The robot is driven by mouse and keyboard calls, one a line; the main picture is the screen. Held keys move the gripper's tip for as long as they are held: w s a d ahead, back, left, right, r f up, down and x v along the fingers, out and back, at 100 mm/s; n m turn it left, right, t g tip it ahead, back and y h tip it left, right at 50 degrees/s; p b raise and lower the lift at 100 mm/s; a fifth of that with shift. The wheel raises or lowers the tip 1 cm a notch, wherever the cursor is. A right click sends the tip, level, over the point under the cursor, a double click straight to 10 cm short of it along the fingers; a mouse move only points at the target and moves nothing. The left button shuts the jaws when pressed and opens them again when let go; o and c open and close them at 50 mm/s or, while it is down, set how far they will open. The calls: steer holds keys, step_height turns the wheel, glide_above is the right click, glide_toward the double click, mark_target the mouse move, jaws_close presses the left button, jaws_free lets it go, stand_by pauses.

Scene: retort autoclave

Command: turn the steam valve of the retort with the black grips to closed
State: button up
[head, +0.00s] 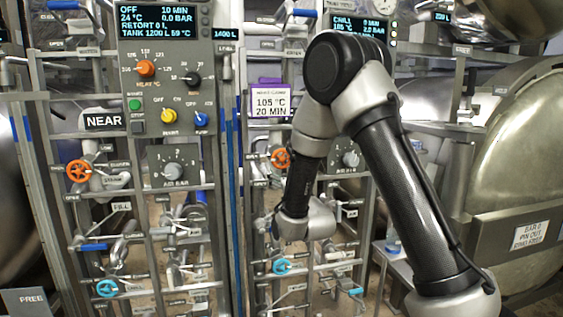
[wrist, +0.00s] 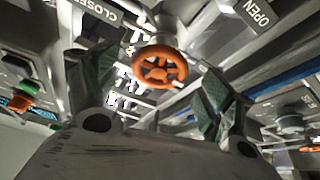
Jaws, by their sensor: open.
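An orange steam handwheel (wrist: 160,67) shows in the wrist view, between and just beyond the fingertips of my gripper (wrist: 158,75). My gripper is open, one finger on each side of the wheel, and I see no clear contact. A CLOSED label (wrist: 97,12) lies on the left and an OPEN label (wrist: 258,12) on the right. In the head view one orange handwheel (head: 281,158) is on the middle panel beside my arm, and another (head: 79,171) is on the NEAR panel. My gripper is hard to make out there. I cannot tell which retort has black grips.
Blue-handled levers (head: 92,247) and cyan handwheels (head: 281,267) sit low on the pipework. The left control panel (head: 165,85) reads OFF; the right display (head: 360,27) reads CHILL. A retort door (head: 525,150) bulges at the right. Pipes and posts crowd around my gripper.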

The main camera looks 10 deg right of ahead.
mark_target(283, 161)
steer(key=shift+x, duration=1.6)
steer(key=c, duration=1)
steer(key=shift+c, duration=0.2)
